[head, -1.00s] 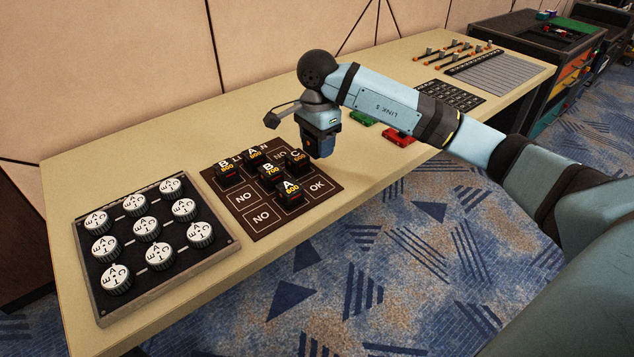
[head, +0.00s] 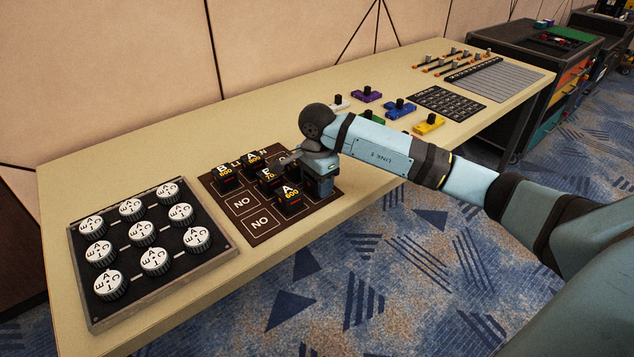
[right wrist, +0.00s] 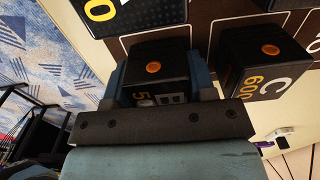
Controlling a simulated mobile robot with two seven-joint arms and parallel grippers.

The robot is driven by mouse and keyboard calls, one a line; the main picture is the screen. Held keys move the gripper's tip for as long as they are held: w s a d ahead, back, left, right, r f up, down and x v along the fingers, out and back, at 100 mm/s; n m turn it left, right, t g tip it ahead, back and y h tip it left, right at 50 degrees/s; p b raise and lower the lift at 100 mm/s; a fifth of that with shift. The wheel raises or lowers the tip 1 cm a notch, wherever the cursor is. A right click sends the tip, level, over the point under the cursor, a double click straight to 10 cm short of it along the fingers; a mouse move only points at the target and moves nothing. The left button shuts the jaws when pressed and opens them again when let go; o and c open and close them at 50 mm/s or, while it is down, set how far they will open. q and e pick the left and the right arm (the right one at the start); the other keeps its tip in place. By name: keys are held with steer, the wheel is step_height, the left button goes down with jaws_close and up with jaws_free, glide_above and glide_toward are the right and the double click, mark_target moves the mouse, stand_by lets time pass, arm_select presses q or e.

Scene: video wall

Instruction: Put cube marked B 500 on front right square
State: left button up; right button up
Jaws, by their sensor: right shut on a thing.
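My right gripper (head: 319,192) is at the right corner of the brown board (head: 263,235) and hides the square there. Whether this cube touches the board cannot be told. A cube marked C 600 (right wrist: 262,65) stands close to the right of the gripper there. Cubes B 600 (head: 227,182), A 600 (head: 253,161), one reading about 70 (head: 268,180) and another A (head: 290,201) stand on the board.
A dark panel of white knobs (head: 152,239) lies left of the board. Coloured switch blocks, such as a yellow one (head: 428,125) and a blue one (head: 399,107), stand beyond my arm. The front table edge runs close to the board.

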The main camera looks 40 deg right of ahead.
steer(key=shift+f, duration=0.15)
steer(key=o, duration=0.9)
steer(key=shift+o, duration=0.2)
